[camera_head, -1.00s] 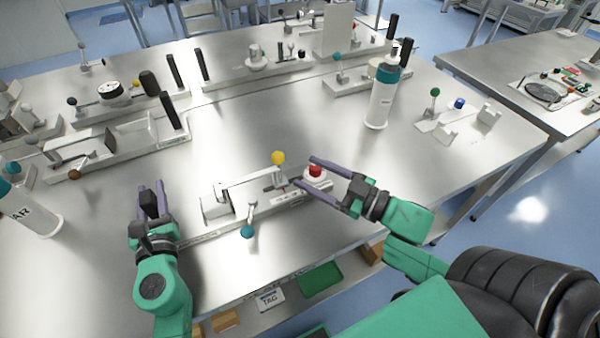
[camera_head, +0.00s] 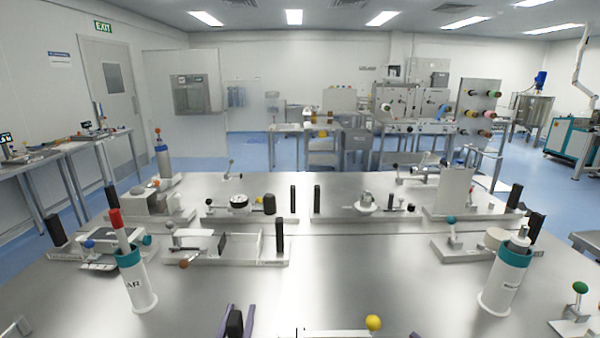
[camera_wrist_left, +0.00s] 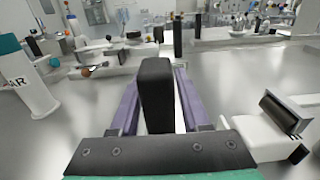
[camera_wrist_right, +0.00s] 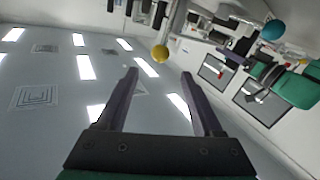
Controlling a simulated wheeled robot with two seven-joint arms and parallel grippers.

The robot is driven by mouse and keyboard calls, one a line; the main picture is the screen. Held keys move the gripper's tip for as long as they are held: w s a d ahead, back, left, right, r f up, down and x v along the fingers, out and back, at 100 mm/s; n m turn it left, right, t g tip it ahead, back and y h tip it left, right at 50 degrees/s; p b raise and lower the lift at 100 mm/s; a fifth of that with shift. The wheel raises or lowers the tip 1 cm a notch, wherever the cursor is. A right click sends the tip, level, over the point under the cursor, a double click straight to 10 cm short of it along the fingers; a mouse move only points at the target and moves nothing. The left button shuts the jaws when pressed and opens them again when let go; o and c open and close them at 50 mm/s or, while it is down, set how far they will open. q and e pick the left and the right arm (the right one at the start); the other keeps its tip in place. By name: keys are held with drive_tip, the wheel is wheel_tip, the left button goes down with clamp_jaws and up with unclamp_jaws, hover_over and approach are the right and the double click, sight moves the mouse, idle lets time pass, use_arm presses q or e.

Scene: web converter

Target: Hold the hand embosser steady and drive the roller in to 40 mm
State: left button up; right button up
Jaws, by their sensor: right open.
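The hand embosser shows in the head view only as a pale bar with a yellow ball knob (camera_head: 373,323) at the bottom edge. In the left wrist view its pale body (camera_wrist_left: 262,138) with a black roller-like part (camera_wrist_left: 284,112) is at the right. My left gripper (camera_head: 237,322) has its purple fingers on both sides of an upright black post (camera_wrist_left: 157,95) and seems shut on it. My right gripper (camera_wrist_right: 160,73) is open and empty. The yellow ball is beyond its fingertips, and a teal ball (camera_wrist_right: 272,30) is up to the right. The roller's travel cannot be read.
A white canister with a teal band (camera_head: 138,285) stands at left, another (camera_head: 502,285) at right. Several similar lever fixtures fill the back of the steel bench. A green-knobbed fixture (camera_head: 580,288) is at far right.

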use_arm(q)
drive_tip(key=shift+o, duration=0.7)
drive_tip(key=shift+w+r, duration=0.1)
drive_tip(key=shift+w, duration=0.05)
drive_tip(key=s, duration=1.2)
drive_tip(key=shift+a, duration=0.1)
